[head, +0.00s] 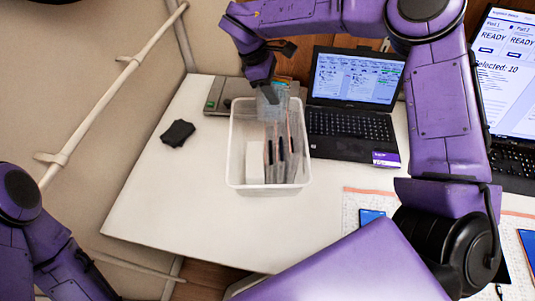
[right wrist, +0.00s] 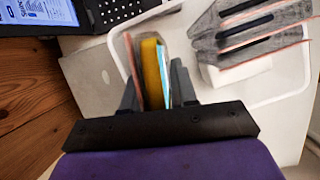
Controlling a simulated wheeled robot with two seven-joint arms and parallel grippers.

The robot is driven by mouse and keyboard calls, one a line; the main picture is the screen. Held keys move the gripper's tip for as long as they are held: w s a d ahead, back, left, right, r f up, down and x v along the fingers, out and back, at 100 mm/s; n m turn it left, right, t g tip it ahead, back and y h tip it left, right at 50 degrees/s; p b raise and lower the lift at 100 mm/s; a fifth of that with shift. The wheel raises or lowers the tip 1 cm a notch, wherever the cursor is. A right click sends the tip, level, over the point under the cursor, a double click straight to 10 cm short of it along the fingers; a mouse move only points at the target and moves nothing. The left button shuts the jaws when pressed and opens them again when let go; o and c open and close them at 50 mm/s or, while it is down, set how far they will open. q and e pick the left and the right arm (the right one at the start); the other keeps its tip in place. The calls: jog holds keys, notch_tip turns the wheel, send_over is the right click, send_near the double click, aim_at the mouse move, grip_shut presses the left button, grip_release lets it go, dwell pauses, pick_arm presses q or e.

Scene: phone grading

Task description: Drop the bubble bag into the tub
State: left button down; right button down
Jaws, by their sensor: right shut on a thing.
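The tub (head: 236,170) is a white, see-through bin on the white table. Several grey bags with dark, flat contents stand in it, beside a white box (head: 255,162). My right gripper (head: 268,84) is over the far end of the tub, shut on the bubble bag (head: 270,103), which looks greyish and translucent. In the right wrist view the bag (right wrist: 152,72) stands between the two fingers and shows yellow, pale blue and pinkish edges. The tub's rim (right wrist: 283,95) is beyond it. Whether the bag's lower end is below the rim is unclear. My left arm shows at lower left, without its gripper.
An open laptop (head: 350,127) stands right of the tub, and a grey flat device (head: 217,93) stands behind it. A crumpled black item (head: 177,133) lies to the left. The table in front of the tub is clear. A large monitor (head: 508,75) is at far right.

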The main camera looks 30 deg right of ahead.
notch_tip(320, 180, down, 4)
jog(key=shift+r+b, duration=0.25)
jog(key=shift+b, duration=0.4)
jog(key=c, duration=0.8)
grip_release()
jog(key=b+v, duration=0.1)
jog(key=v, duration=0.9)
jog(key=shift+r, duration=0.35)
